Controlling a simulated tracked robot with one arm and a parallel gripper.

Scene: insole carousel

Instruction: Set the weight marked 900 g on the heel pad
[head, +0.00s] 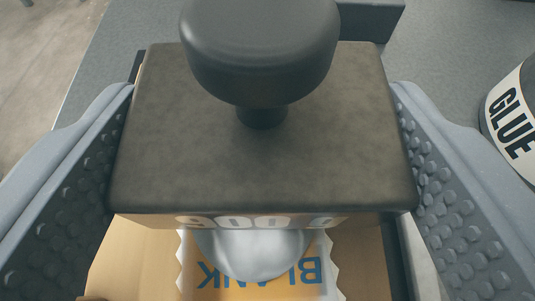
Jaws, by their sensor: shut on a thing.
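My gripper (262,150) is shut on a dark grey-brown block weight (190,130) with a round black knob on top. One finger pad presses each side of it.
A label reading BLANK (308,272), upside down, lies under the whitish piece on a tan surface (130,258). A GLUE container (512,125) stands at the right, beyond my right finger. A dark grey block (370,18) is behind the weight. Grey surface (440,75) is clear at the upper right.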

